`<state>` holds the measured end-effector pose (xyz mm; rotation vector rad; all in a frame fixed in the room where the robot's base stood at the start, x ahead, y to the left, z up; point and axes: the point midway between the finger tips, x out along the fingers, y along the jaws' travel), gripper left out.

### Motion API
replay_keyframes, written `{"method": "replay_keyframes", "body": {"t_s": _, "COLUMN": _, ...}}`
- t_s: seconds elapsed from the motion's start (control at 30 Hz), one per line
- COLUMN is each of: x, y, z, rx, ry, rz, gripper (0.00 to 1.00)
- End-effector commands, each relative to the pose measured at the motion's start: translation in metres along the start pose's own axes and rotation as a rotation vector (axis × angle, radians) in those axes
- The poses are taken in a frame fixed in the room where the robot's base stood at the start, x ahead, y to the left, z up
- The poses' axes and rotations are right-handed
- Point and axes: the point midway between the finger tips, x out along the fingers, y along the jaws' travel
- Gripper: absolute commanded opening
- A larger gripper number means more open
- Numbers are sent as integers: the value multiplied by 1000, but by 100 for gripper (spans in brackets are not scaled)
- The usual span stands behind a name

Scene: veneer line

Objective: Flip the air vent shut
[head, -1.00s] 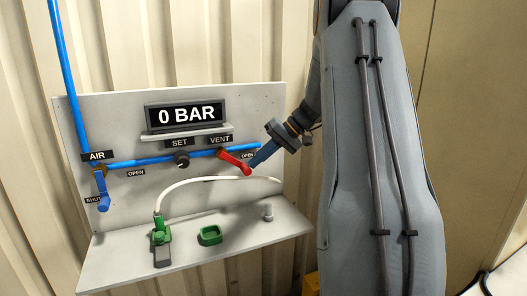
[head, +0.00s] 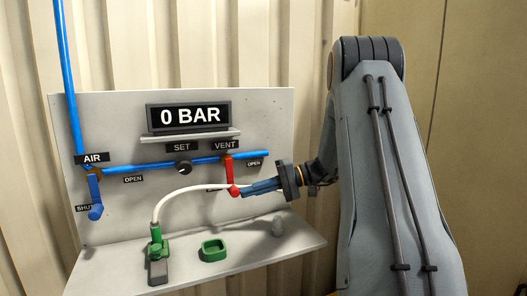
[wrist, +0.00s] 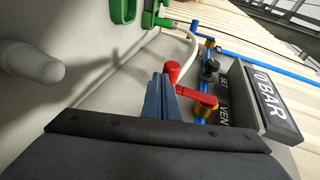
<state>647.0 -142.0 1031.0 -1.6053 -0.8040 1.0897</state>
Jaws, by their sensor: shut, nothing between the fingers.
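The red vent lever (head: 229,176) hangs straight down, crosswise to the blue pipe, under the VENT label (head: 225,146). The lever also shows in the wrist view (wrist: 194,94), with its round red knob towards the camera. My gripper (head: 246,190) is shut and empty, its blue fingers beside the knob at the lever's lower end, on the right. In the wrist view the fingertips (wrist: 160,84) are right by the knob; I cannot tell whether they touch. An OPEN label (head: 254,163) sits right of the lever on the pipe.
The display (head: 188,116) reads 0 BAR. The blue AIR lever (head: 95,196) at left hangs down by a SHUT label. A black SET knob (head: 184,168) is mid-pipe. A white hose (head: 175,198) curves behind the fingers to a green coupling (head: 157,243). A green holder (head: 213,250) and grey peg (head: 278,228) stand on the shelf.

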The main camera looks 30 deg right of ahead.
Motion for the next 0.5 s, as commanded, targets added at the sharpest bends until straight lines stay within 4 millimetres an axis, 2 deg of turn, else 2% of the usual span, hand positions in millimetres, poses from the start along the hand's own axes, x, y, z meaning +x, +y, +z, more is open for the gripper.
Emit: {"method": "replay_keyframes", "body": {"t_s": 0.5, "x": 11, "y": 2, "z": 4, "rx": 1, "ry": -3, "rz": 0, "gripper": 0}}
